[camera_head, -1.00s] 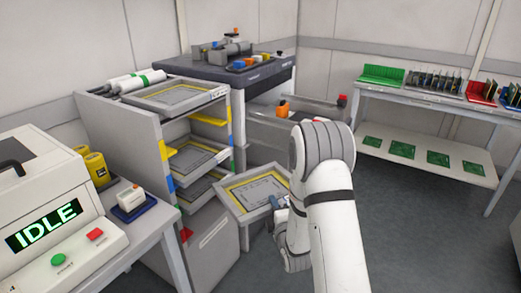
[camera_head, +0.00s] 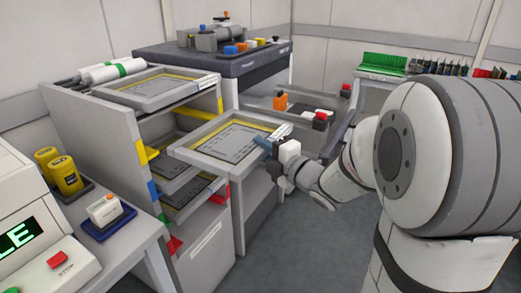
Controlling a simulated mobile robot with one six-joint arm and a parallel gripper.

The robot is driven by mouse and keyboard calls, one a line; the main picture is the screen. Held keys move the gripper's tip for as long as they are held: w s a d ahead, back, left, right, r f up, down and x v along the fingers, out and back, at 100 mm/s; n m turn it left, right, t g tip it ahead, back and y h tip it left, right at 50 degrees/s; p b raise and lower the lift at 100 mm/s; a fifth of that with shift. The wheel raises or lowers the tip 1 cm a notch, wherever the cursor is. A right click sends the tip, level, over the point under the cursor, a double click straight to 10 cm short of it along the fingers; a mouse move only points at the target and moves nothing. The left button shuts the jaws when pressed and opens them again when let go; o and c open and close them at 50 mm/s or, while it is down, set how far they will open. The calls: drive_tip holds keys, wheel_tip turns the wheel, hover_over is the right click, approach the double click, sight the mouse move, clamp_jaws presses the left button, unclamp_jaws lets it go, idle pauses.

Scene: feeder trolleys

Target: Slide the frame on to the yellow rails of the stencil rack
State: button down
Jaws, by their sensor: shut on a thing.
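My gripper (camera_head: 277,147) is shut on the near right edge of the grey stencil frame (camera_head: 180,151), which has a yellow border inside. The frame is held roughly level, in front of the stencil rack (camera_head: 85,130). Its left corner overlaps the rack opening in the picture, close to the left yellow rail (camera_head: 141,152). I cannot tell whether it touches the rails. The right yellow rail (camera_head: 220,104) shows only in part above the frame. Other frames (camera_head: 196,197) lie lower in the rack, and one frame (camera_head: 127,101) lies on top.
A dark-topped bench (camera_head: 190,66) with tools stands behind. A grey trolley tray (camera_head: 335,135) with orange and red parts is behind my gripper. A side table (camera_head: 95,250) with yellow cans (camera_head: 68,176) stands at left. The floor (camera_head: 270,250) below the frame is clear.

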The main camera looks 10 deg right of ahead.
sight(242, 146)
drive_tip(key=w+a, duration=0.2)
drive_tip(key=a, duration=0.1)
drive_tip(key=w+a+p, duration=0.1)
drive_tip(key=a, duration=0.1)
drive_tip(key=shift+w+f, duration=0.1)
drive_tip(key=shift+w, duration=0.2)
drive_tip(key=w+a+p, duration=0.1)
drive_tip(key=w+a, duration=0.1)
drive_tip(key=w+a+p, duration=0.1)
drive_tip(key=w+a, duration=0.1)
drive_tip(key=a, duration=0.1)
drive_tip(key=w+a+p, duration=0.1)
drive_tip(key=w+a, duration=0.1)
drive_tip(key=a, duration=0.1)
drive_tip(key=shift+w+f, duration=0.3)
drive_tip(key=shift+w+a+f+b, duration=0.2)
drive_tip(key=shift+w+a+b, duration=0.25)
drive_tip(key=shift+w+a, duration=0.3)
drive_tip(key=shift+w+a+f+b, duration=0.15)
drive_tip(key=shift+w+a+b, duration=0.3)
drive_tip(key=shift+a, duration=0.35)
drive_tip(key=shift+w+a+b, duration=0.3)
drive_tip(key=shift+w+a, duration=0.2)
drive_tip(key=shift+a, duration=0.05)
drive_tip(key=shift+r, duration=0.1)
drive_tip(key=shift+b, duration=0.65)
drive_tip(key=shift+w+a+b, duration=0.85)
drive_tip(key=shift+a, duration=0.2)
